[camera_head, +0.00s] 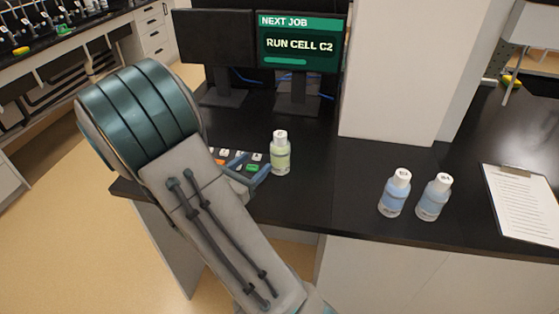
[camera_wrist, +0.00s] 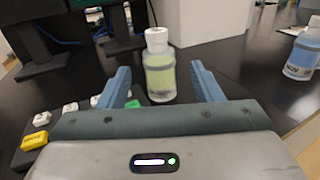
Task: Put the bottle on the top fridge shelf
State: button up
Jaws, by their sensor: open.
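A bottle with yellow-green liquid and a white cap (camera_head: 281,155) stands upright on the black bench, in front of the monitors. It also shows in the wrist view (camera_wrist: 160,75), ahead of my fingers and roughly centred between them. My gripper (camera_wrist: 165,88) is open, its two blue fingers apart and nothing held. In the head view my gripper (camera_head: 256,178) is just left of the bottle. Two bottles with blue liquid (camera_head: 395,193) (camera_head: 433,197) stand to the right. I see no fridge or shelf in either view.
A keypad with coloured keys (camera_head: 236,160) lies left of the bottle, partly behind my gripper. Two monitors (camera_head: 303,45) stand behind; one reads "RUN CELL C2". A white pillar (camera_head: 400,75) rises at the back. A clipboard (camera_head: 522,200) lies far right.

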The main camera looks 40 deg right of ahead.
aim_at(276, 142)
jog(key=p+x, duration=0.1)
jog(key=x, duration=0.7)
jog(key=shift+w, duration=0.1)
jog(key=shift+w+d+r, duration=0.1)
jog(key=shift+w+d, duration=0.05)
jog(key=shift+d, duration=0.4)
jog(key=p+x, duration=0.1)
jog(key=x, duration=0.3)
jog(key=shift+w+d+p, duration=0.1)
jog(key=shift+w+p, duration=0.15)
jog(key=shift+p, duration=0.05)
jog(key=shift+c, duration=0.3)
grip_shut()
